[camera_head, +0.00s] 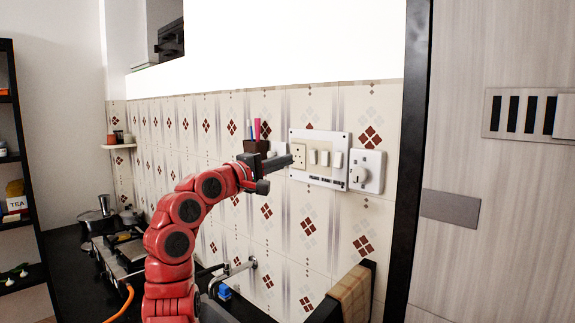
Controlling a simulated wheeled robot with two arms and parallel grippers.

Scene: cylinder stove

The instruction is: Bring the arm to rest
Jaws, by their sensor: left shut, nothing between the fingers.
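My left arm, red with dark round joint caps, rises from the bottom of the head view and bends right toward the tiled wall. My left gripper (281,163) is shut and empty. It points right, in front of the left edge of a switch panel (342,170) with a socket and several switches. Whether the fingertips touch the panel I cannot tell. My right gripper is not in view.
A dark holder with pens (256,137) is behind the gripper. A dial switch (367,171) is right of the panel. A stove (122,250) with a pot stands at lower left, and a tap (238,268) below the arm. A dark post (408,160) stands right.

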